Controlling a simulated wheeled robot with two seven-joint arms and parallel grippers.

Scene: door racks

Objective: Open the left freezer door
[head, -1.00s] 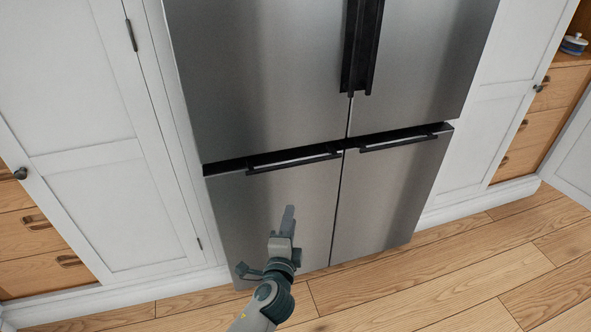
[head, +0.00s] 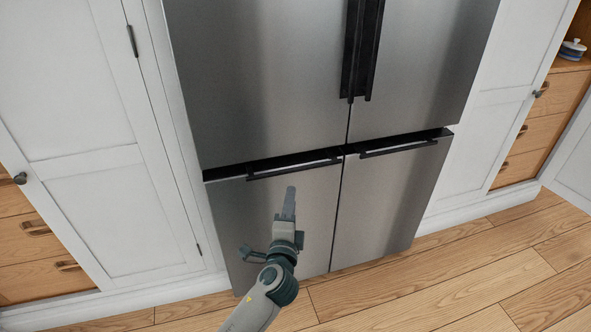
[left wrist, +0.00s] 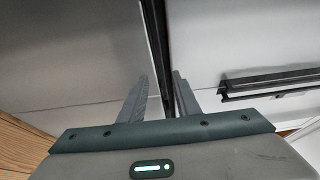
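The left freezer door (head: 236,222) is the lower left steel panel of the fridge in the head view. It looks shut, in line with the right lower door. Its black bar handle (head: 268,172) runs along its top edge. My left gripper (head: 290,192) is in front of this door, a little below the handle and apart from it. In the left wrist view, the left gripper's two fingers (left wrist: 160,92) stand apart with nothing between them. A black bar handle (left wrist: 270,82) shows to their right; which door it belongs to I cannot tell. My right gripper is not in view.
The right lower door (head: 385,195) has its own handle (head: 400,147). Upper doors with long vertical handles (head: 361,50) stand above. White cabinets (head: 90,150) flank the fridge. The wooden floor (head: 450,272) in front is clear at the right.

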